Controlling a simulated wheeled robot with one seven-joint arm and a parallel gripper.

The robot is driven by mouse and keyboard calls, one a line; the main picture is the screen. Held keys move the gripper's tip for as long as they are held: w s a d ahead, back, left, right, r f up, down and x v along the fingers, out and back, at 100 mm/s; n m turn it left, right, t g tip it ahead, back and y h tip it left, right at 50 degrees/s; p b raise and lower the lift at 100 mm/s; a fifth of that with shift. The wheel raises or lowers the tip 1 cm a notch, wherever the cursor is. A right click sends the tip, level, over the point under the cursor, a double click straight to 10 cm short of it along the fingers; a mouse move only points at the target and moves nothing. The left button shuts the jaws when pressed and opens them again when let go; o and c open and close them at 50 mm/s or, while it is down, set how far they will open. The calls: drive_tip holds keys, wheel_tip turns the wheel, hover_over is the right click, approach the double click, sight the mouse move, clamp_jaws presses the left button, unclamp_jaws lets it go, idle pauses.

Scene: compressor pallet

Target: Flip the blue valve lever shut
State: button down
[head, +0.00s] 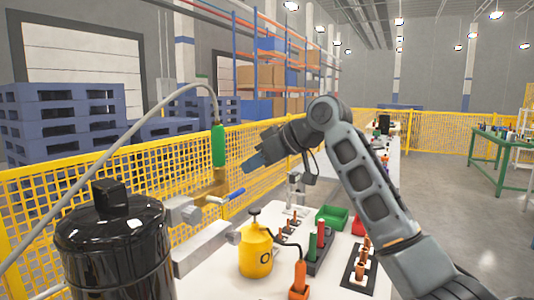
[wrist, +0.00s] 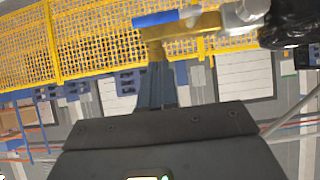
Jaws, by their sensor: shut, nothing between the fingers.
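The blue valve lever (head: 235,194) sticks out to the right, roughly level, from the brass valve (head: 216,184) at the end of the tank's metal fitting. In the wrist view the lever (wrist: 155,19) is at the top, level in the picture, with the brass valve (wrist: 205,22) to its right. My gripper (head: 250,165) is above and slightly right of the lever in the head view. Its fingers are together and empty. In the wrist view the closed fingertips (wrist: 157,66) reach just below the lever's brass end; I cannot tell whether they touch.
A green hose fitting (head: 218,146) with a grey hose rises above the valve. The black tank (head: 115,250) stands at left. A yellow oil can (head: 256,252) and a green bin (head: 332,217) stand on the white table. A yellow mesh fence (head: 150,180) runs behind.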

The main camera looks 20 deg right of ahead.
sight(239, 193)
drive_tip(key=shift+w+a+f+p, duration=0.15)
drive_tip(key=shift+w+a+f, duration=0.15)
drive_tip(key=shift+f, duration=0.55)
drive_tip(key=shift+w+a+f+p, duration=0.2)
drive_tip(key=shift+w+f, duration=0.25)
drive_tip(key=shift+f, duration=0.45)
drive_tip(key=shift+w+a+f+p, duration=0.1)
drive_tip(key=shift+w+a+f, duration=0.2)
drive_tip(key=shift+f, duration=0.55)
drive_tip(key=shift+w+d+f+m+y+p, duration=0.15)
drive_tip(key=shift+f+m+y+p, duration=0.15)
drive_tip(key=shift+p, duration=0.1)
drive_tip(key=shift+w+d+f+m+g+y+p, duration=0.1)
drive_tip(key=shift+d+f+m+g+y+p, duration=0.05)
drive_tip(key=shift+f+m+g+y+p, duration=0.5)
wheel_tip(239, 193, down, 7)
drive_tip(key=s+a+m+g+y+b, duration=0.1)
drive_tip(key=a+m+y+b, duration=0.1)
drive_tip(key=m+y, duration=0.6)
drive_tip(key=shift+s+a+m+y, duration=0.25)
drive_tip(key=shift+s+m+y, duration=0.15)
drive_tip(key=shift+m, duration=0.45)
drive_tip(key=shift+g, duration=0.25)
